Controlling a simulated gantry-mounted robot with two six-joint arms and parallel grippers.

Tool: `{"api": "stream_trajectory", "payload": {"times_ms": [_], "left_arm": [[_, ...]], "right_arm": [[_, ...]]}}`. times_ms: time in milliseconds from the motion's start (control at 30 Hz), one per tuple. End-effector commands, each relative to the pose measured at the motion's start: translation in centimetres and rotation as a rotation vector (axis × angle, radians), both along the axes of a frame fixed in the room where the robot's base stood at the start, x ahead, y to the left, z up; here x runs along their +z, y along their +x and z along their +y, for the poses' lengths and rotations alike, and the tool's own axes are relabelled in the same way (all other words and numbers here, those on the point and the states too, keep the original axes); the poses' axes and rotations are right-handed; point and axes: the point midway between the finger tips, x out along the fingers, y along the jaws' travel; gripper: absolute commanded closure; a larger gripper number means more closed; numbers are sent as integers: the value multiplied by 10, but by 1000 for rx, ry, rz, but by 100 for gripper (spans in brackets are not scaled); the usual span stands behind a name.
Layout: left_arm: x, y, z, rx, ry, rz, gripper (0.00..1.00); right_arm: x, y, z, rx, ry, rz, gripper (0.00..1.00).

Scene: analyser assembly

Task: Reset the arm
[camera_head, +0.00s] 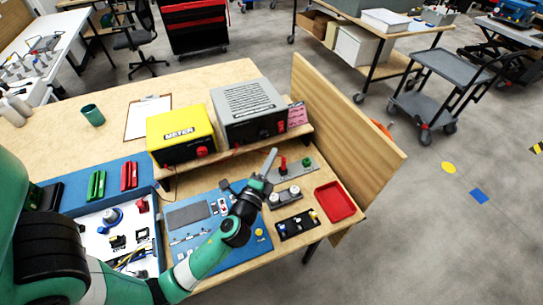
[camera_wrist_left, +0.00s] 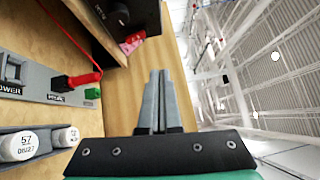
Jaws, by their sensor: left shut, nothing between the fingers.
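My left arm is green and grey and reaches in from the left in the head view. Its gripper (camera_head: 268,165) is over the right part of the workbench, above a blue panel (camera_head: 200,220) and near the grey strip with red and green plugs (camera_head: 307,164). In the left wrist view the gripper fingers (camera_wrist_left: 158,100) are together with nothing between them. They point toward the upright wooden side board (camera_wrist_left: 185,65). In that view the red plug (camera_wrist_left: 84,78) and green plug (camera_wrist_left: 92,93) are to the left of the fingers. My right gripper is not in view.
A yellow meter box (camera_head: 180,135) and a grey box (camera_head: 248,110) stand on a shelf behind the gripper. A red tray (camera_head: 335,202) and a black holder (camera_head: 298,225) lie to its right. The side board (camera_head: 345,120) edges the bench. A white tray of parts sits at left.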

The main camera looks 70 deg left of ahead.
Motion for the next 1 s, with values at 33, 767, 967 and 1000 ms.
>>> {"api": "stream_trajectory", "payload": {"times_ms": [33, 767, 967, 1000], "left_arm": [[0, 0, -1, 0, 0, 0, 100], [52, 37, -19, -66, 32, -109, 100], [207, 87, -67, -241, -44, -505, 100], [241, 91, -79, -296, -98, -604, 100]], "right_arm": [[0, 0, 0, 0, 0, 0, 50], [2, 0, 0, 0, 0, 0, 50], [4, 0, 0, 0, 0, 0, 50], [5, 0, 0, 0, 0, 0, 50]]}}
